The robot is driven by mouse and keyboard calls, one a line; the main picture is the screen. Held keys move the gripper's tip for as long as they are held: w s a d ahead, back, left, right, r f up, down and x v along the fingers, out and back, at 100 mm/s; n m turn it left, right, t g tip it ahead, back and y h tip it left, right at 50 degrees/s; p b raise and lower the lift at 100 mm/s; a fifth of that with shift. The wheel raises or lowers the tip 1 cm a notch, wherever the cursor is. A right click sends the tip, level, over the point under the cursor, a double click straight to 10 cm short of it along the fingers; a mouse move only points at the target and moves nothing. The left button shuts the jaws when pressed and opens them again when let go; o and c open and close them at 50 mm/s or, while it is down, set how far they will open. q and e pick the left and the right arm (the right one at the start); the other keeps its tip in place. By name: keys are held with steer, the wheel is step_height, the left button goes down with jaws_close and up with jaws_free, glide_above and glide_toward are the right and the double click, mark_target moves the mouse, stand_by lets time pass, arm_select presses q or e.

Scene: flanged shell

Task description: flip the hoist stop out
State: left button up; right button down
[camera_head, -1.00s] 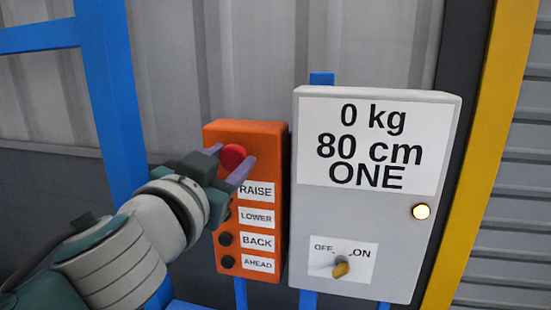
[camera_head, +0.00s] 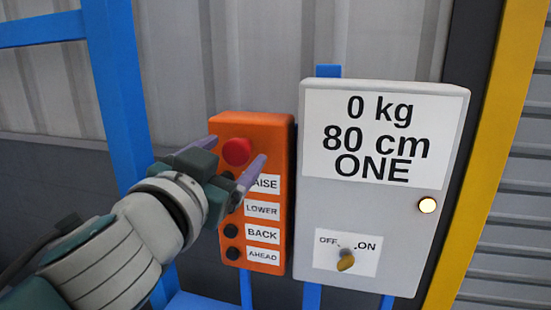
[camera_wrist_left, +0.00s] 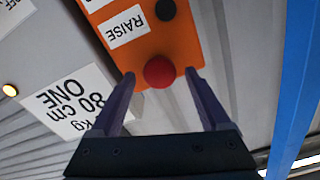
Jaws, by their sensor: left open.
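The hoist stop is a round red button (camera_head: 236,151) at the top of an orange control box (camera_head: 284,190). My left gripper (camera_head: 236,155) is open in front of the box's upper part, its purple fingers spread to either side and a little below the button in the head view. In the left wrist view the red button (camera_wrist_left: 159,71) shows between the two fingertips (camera_wrist_left: 160,73), with a gap on each side. The fingers do not seem to touch it. My right gripper is not in view.
Below the stop are black buttons labelled RAISE, LOWER, BACK and AHEAD. A grey panel (camera_head: 318,215) stands close to the right, reading 0 kg, 80 cm, ONE, with a lit lamp (camera_head: 427,205) and an OFF/ON knob (camera_head: 346,261). A blue post (camera_head: 118,90) stands left.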

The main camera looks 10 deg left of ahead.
arm_select(q)
steer(key=s+b, duration=0.2)
steer(key=s, duration=0.7)
steer(key=shift+s+a, duration=0.15)
steer(key=shift+s, duration=0.25)
steer(key=shift+a, duration=0.1)
steer(key=s+a+f+n+g+y, duration=0.3)
steer(key=s+a+f+g, duration=0.2)
steer(key=s+f+g, duration=0.45)
steer(key=s+d+f+m+g+h, duration=0.1)
steer(key=s+d+f+g+h, duration=0.15)
steer(key=s+f+g, duration=0.6)
step_height(320, 180, up, 26)
steer(key=s+t+p, duration=0.2)
steer(key=t+p, duration=0.1)
steer(key=p, duration=2.1)
steer(key=shift+s+a+f+t, duration=0.15)
steer(key=shift+s+t, duration=0.15)
steer(key=shift+s, duration=0.05)
